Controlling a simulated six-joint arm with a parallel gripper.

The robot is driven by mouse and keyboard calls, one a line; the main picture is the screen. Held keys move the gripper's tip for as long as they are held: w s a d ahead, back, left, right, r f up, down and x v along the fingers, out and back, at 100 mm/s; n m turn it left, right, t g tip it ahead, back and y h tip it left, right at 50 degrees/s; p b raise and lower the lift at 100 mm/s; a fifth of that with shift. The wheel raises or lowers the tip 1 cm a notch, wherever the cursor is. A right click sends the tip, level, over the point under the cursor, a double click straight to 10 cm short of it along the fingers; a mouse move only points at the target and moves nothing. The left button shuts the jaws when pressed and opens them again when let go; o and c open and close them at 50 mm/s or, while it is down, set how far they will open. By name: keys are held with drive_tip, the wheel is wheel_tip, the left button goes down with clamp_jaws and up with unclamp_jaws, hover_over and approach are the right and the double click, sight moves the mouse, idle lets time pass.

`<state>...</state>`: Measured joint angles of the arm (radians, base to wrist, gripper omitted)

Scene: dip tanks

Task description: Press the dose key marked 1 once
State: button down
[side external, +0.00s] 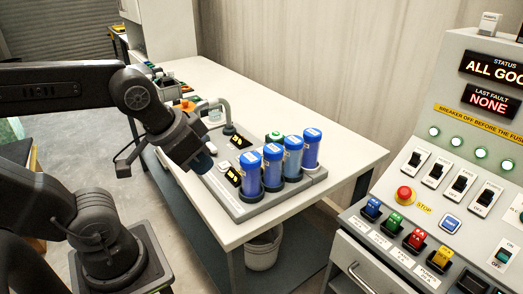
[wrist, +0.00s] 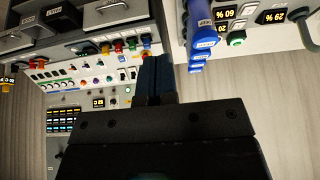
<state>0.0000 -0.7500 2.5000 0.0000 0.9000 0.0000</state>
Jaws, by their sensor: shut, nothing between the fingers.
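My gripper (side external: 203,163) is shut and empty. In the side view it hangs at the left edge of a grey dosing unit (side external: 258,206) on the white bench, tilted down. Its blue-tipped fingers, pressed together, also show in the wrist view (wrist: 157,76). The unit carries several blue cylinders (side external: 272,166), two small lit displays (side external: 240,142) and a green button (side external: 275,136). Small pale keys are partly visible near my gripper, but I cannot read any mark, so I cannot tell which is the dose key marked 1. My gripper may hide part of them.
A control panel (side external: 441,135) with switches, coloured knobs and a red stop button (side external: 405,194) stands at the right. A bent grey pipe (side external: 227,113) rises behind the unit. The bench top (side external: 300,118) behind the cylinders is clear. A white bucket (side external: 263,248) stands beneath the bench.

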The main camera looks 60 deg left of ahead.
idle(0.4)
drive_tip(key=w+a+r+n+h, duration=0.1)
drive_tip(key=w+n+h, duration=0.1)
drive_tip(key=w+n, duration=0.6)
drive_tip(key=n+t+h, duration=0.2)
drive_tip(key=n+t, duration=0.1)
drive_tip(key=n, duration=1.1)
hover_over(261, 151)
wheel_tip(261, 151, down, 10)
drive_tip(key=shift+w+f, duration=0.1)
drive_tip(key=shift+w, duration=0.05)
drive_tip(key=shift+f, duration=0.1)
drive_tip(key=shift+f, duration=4.3)
